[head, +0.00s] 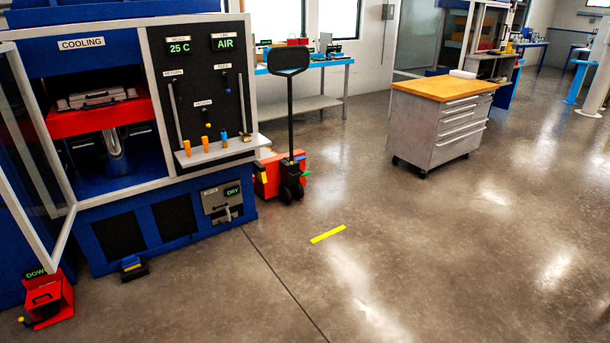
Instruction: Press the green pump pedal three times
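A small green piece (306,173) shows at the right side of the base of a red and black pallet-jack-like unit (270,172). It may be the green pump pedal, but it is too small to tell. The unit stands on the floor just right of the blue machine and has a tall black handle (289,62). Another small yellow-green spot (264,178) shows on its left side. Neither of my grippers is in view.
The blue machine (100,228) has its glass door (35,135) swung open. A black floor pedal (133,267) and a red box (46,300) with a "DOWN" sign lie in front. A grey wood-topped cabinet (450,135) stands right. The floor around the yellow strip (328,234) is clear.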

